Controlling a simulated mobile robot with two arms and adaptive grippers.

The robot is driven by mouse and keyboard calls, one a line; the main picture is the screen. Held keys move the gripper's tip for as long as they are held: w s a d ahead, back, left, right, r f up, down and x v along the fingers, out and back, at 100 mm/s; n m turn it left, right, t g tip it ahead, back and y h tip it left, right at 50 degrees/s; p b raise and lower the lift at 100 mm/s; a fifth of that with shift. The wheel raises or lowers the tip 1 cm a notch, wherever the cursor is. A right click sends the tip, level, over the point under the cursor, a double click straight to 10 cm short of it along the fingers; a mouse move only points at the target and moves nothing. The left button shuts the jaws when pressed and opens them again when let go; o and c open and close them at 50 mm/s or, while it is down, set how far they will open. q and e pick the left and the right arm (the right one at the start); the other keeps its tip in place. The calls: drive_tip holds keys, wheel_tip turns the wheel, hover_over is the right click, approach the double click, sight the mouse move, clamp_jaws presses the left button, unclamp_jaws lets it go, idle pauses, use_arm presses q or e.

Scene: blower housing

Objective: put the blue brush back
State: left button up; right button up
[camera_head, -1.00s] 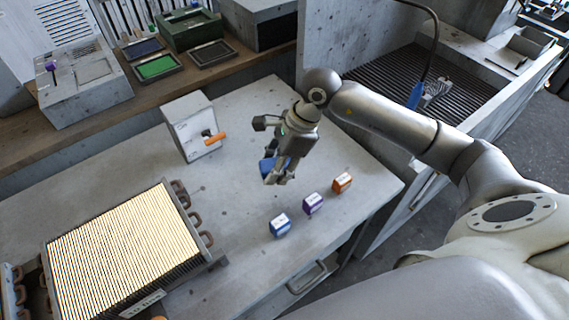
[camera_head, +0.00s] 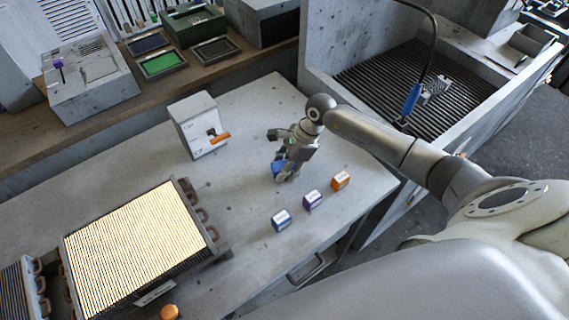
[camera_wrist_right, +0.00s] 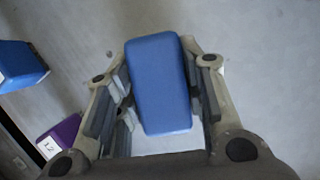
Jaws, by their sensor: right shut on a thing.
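The blue brush (camera_wrist_right: 160,85) shows in the right wrist view as a plain blue block with rounded edges, between the two fingers of my right gripper (camera_wrist_right: 160,100). In the head view my right gripper (camera_head: 286,174) points down over the grey table, shut on the blue brush (camera_head: 277,168), which it partly hides. The brush is at or just above the tabletop; I cannot tell if it touches. A blue labelled block (camera_head: 282,220), a purple one (camera_head: 312,201) and an orange one (camera_head: 341,180) stand in a row nearer the front edge. My left gripper is out of view.
A white box with an orange handle (camera_head: 198,125) stands behind the gripper. A finned coil unit (camera_head: 135,245) lies at the left of the table. A grated sink (camera_head: 430,85) with a hanging blue-handled hose is at the right.

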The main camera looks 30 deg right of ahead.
drive_tip(key=shift+f, duration=0.1)
drive_tip(key=shift+f+b, duration=0.15)
drive_tip(key=shift+b, duration=0.15)
drive_tip(key=o, duration=1.3)
drive_tip(key=shift+c, duration=0.2)
drive_tip(key=shift+r, duration=0.25)
drive_tip(key=shift+d+r, duration=0.15)
drive_tip(key=shift+r, duration=0.1)
drive_tip(key=b+v, duration=0.4)
drive_tip(key=v, duration=0.7)
drive_tip(key=shift+r, duration=0.25)
